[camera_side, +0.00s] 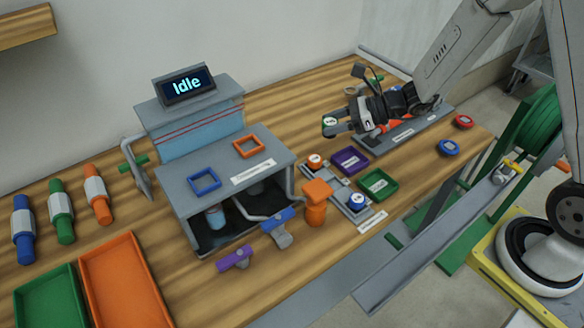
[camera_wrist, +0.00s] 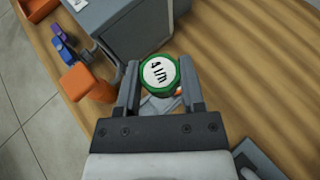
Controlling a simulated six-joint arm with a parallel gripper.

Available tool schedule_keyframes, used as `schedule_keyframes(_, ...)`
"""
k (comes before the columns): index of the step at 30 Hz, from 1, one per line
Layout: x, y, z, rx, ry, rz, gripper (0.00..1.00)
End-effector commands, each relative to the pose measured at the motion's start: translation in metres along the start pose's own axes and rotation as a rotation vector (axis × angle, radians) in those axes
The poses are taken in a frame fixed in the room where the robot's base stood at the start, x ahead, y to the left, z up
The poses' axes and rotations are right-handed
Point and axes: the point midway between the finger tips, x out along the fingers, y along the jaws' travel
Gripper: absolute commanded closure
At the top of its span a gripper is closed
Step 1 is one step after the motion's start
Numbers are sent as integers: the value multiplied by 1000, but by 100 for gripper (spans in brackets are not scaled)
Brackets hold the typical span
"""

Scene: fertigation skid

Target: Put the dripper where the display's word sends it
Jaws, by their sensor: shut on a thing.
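The dripper (camera_wrist: 158,73) is a round green piece with a white face reading "4 l/h". My gripper (camera_wrist: 158,85) is shut on it, with one finger on each side. In the side view the dripper (camera_side: 329,121) is held at the tip of my gripper (camera_side: 336,127), above the table behind the small trays. The display (camera_side: 187,85) on the grey and blue cabinet reads "Idle". A purple tray (camera_side: 337,164) and a green tray (camera_side: 391,184) lie on the table below and in front of my gripper.
A grey holder carries an orange-topped piece (camera_side: 314,160) and a blue-topped piece (camera_side: 356,202). A red disc (camera_side: 463,121) and a blue disc (camera_side: 448,148) lie at right. Blue (camera_side: 193,187) and orange (camera_side: 236,149) square frames sit on the grey bench. Large green and orange trays (camera_side: 82,262) stand front left.

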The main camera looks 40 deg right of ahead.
Motion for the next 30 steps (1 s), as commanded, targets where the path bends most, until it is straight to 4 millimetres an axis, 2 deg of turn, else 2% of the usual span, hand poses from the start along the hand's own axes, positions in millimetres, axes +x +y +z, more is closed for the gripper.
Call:
schedule_keyframes(1,-6,-9,-13,15,-1,-18,100)
schedule_keyframes(3,-14,-19,-28,24,-6,-38,100)
schedule_keyframes(9,-32,-36,-59,44,-20,-82,100)
schedule_keyframes(13,-38,-41,-69,50,-25,-97,100)
schedule_keyframes(19,-40,-43,-73,51,-28,-103,100)
schedule_keyframes(25,-38,-43,-78,53,-28,-101,100)
schedule_keyframes(30,-31,-42,-93,55,-27,-101,100)
